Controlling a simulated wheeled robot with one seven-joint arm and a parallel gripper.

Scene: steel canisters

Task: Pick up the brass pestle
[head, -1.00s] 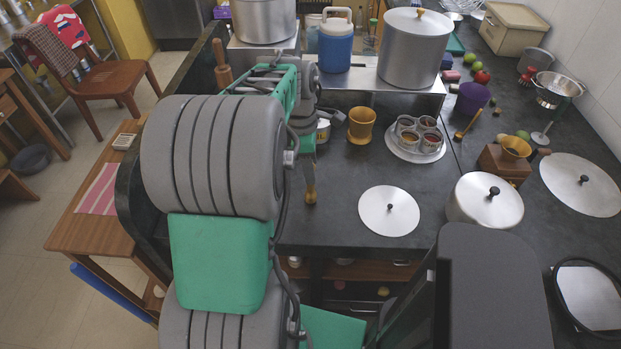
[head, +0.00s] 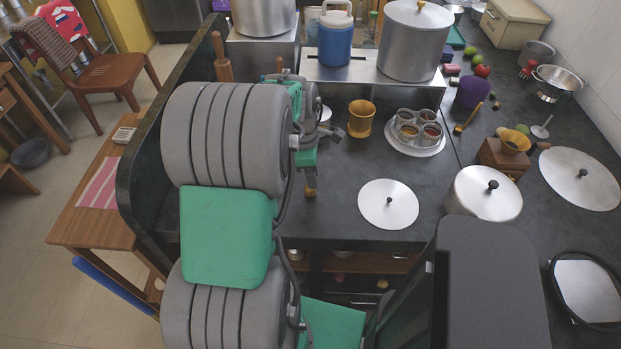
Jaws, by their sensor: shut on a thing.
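The brass pestle (head: 310,191) is near the front edge of the dark counter, left of the flat round lid. Only its rounded lower end shows, below my gripper; its upper part is hidden by the jaws. My gripper (head: 308,172) points down over it and is shut on it. The pestle looks upright. I cannot tell whether its lower end touches the counter. My arm covers the counter to the left.
A brass mortar (head: 361,119) stands behind and right of my gripper. A flat round lid (head: 389,212) lies to the right, with a tray of metal cups (head: 416,151) behind it. A steel shelf (head: 345,72) with a blue jug (head: 336,42) and pots stands at the back.

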